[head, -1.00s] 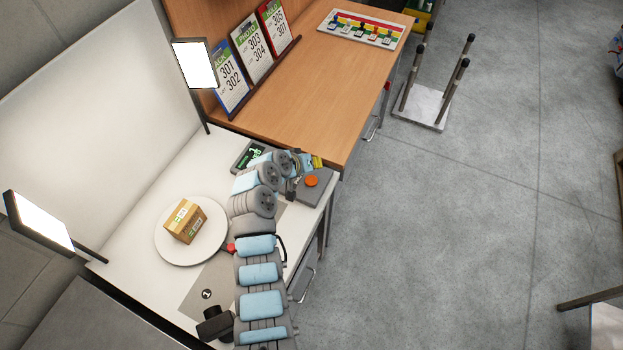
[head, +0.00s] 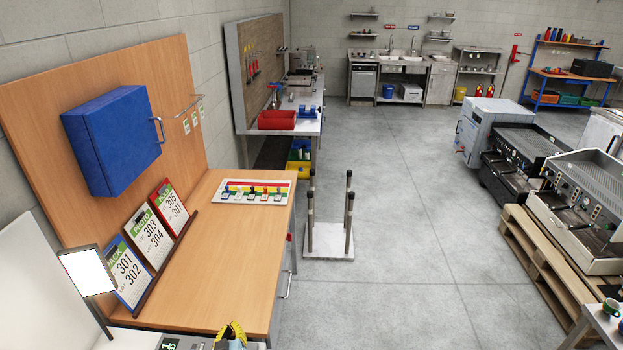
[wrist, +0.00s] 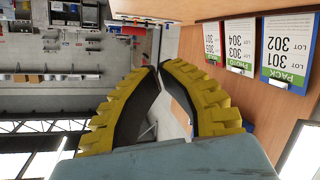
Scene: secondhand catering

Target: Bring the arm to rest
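My gripper (head: 232,332) shows only as a bit of yellow finger at the bottom edge of the head view, in front of the wooden bench. In the wrist view my gripper (wrist: 158,68) has two ribbed yellow fingers with dark inner faces. Their tips come together and nothing is between them. The gripper is in free air, with the bench and lot cards behind it. The rest of my arm is almost wholly outside the head view.
The wooden bench (head: 215,275) holds lot cards (head: 150,237) and a colour-striped board (head: 248,193). A lamp panel (head: 86,271) stands at left. An upturned stool (head: 329,240) is on the floor beyond the bench. Espresso machines (head: 585,205) on pallets stand at right. The middle floor is clear.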

